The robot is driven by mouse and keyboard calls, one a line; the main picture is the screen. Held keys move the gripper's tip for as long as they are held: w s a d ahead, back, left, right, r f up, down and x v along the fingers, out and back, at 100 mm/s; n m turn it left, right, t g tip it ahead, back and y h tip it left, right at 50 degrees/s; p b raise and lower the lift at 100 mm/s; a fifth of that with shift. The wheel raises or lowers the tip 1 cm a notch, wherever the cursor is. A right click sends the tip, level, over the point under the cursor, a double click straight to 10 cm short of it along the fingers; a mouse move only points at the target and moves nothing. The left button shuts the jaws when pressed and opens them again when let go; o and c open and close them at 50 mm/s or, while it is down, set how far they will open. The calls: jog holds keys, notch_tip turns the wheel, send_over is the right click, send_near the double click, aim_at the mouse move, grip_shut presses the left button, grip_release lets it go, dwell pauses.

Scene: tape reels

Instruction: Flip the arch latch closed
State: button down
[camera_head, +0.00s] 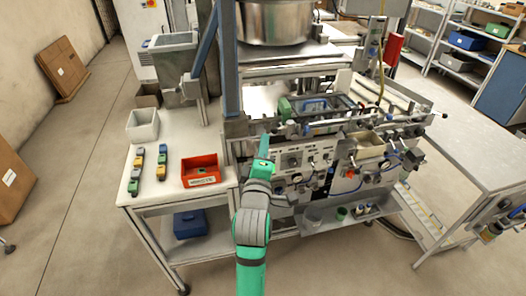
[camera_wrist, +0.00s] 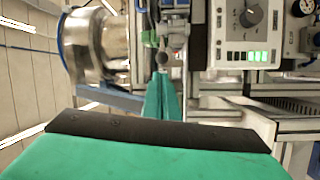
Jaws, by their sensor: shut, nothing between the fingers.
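My gripper (camera_head: 264,147) is raised in front of the machine's control panel (camera_head: 290,160), left of its middle. In the wrist view its green fingers (camera_wrist: 162,95) are together and empty. Their tips point at a small dark round knob (camera_wrist: 162,59) on a metal rod; I cannot tell whether they touch it. I cannot single out the arch latch with certainty. A blue arched part (camera_head: 313,102) stands on the machine top, right of and beyond my gripper; its latch state is too small to tell.
A side table (camera_head: 170,200) at left holds a red bin (camera_head: 201,171), a white bin (camera_head: 142,125) and several small coloured blocks. A large metal bowl (camera_head: 275,22) sits above the machine. Rods and hoses crowd the machine top. A grey table (camera_head: 470,150) stands at right.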

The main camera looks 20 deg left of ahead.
aim_at(284, 127)
jog(key=shift+x, duration=2.4)
